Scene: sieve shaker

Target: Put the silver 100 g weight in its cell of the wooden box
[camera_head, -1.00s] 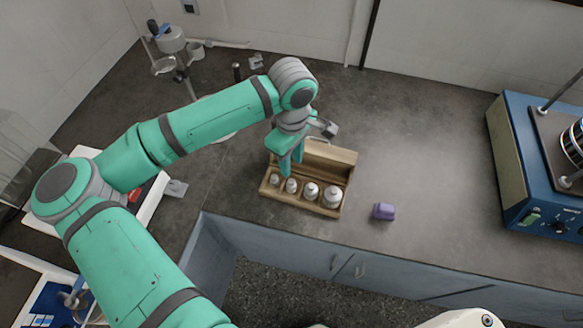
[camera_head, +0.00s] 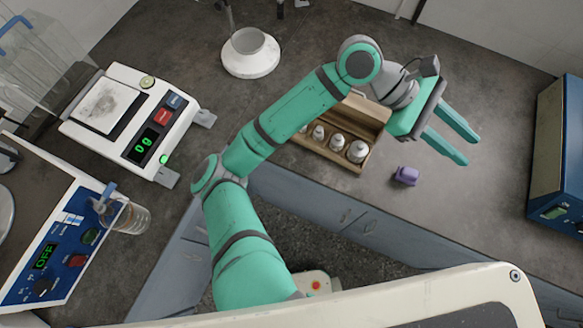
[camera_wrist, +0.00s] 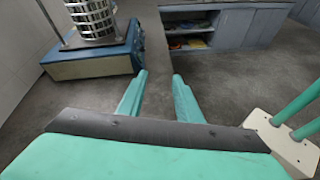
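The wooden box (camera_head: 372,112) stands open on the bench in the head view. A row of several silver weights (camera_head: 357,150) sits in its cells, growing larger toward the right. The labels are too small to read, so I cannot tell which one is 100 g. My arm hides the left end of the box. My gripper (camera_head: 470,150) is to the right of the box, above the bench, with its two fingers apart. In the wrist view the fingers (camera_wrist: 158,85) are also apart, with nothing between them.
A small purple block (camera_head: 406,176) lies on the bench right of the box. A balance (camera_head: 130,120) with an empty-looking pan is at the left. A white round stand (camera_head: 250,55) is at the back. A blue machine (camera_head: 560,150) stands at the right edge.

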